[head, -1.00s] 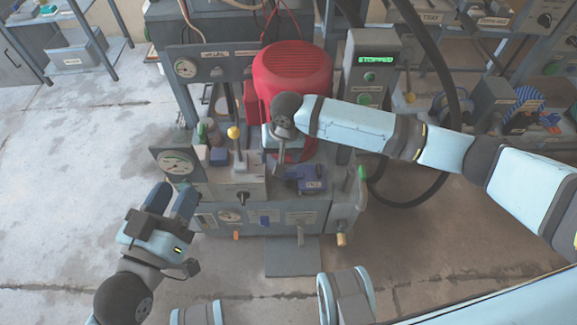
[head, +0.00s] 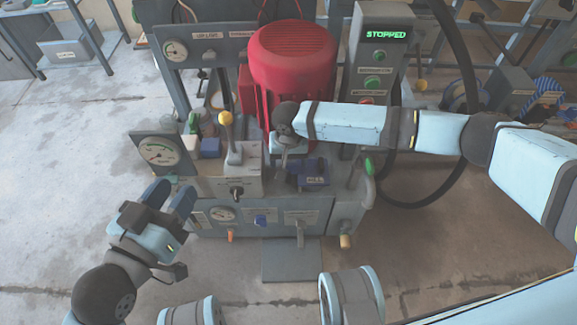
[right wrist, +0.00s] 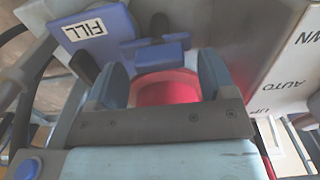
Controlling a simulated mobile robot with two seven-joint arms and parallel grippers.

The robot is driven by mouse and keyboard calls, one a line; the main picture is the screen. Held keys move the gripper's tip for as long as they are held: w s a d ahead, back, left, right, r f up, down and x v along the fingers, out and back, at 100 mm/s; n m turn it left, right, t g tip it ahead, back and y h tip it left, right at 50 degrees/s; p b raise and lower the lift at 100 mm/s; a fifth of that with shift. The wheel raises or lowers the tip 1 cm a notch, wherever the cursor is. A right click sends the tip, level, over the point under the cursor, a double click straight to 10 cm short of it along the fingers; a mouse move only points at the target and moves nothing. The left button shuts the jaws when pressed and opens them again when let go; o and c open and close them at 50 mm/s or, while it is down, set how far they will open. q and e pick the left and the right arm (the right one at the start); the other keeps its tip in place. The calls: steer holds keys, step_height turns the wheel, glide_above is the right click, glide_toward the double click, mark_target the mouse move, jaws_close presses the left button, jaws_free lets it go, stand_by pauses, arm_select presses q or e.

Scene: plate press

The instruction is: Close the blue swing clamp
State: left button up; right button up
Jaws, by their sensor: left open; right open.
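A blue block labelled FILL (head: 314,180) sits on the front deck of the grey press, and blue bar-like pieces stand beside it. In the right wrist view the FILL block (right wrist: 98,32) is at upper left, with a blue piece (right wrist: 158,52) just beyond my fingers; I take these as the blue swing clamp. My right gripper (head: 284,162) reaches down beside them, its tips partly hidden in the head view. In the wrist view it (right wrist: 163,78) is open, with nothing clearly held and a red surface showing between the fingers. My left gripper (head: 172,192) is open and empty, left of the press front.
A red motor (head: 293,55) stands behind the deck. A yellow-knobbed lever (head: 226,120) and a gauge (head: 159,151) are to the left. A control box (head: 378,50) reads STOPPED. A hose loops at right.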

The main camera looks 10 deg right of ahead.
steer(key=shift+f, duration=0.65)
arm_select(q)
steer(key=shift+w+a+r, duration=0.1)
steer(key=shift+w, duration=0.1)
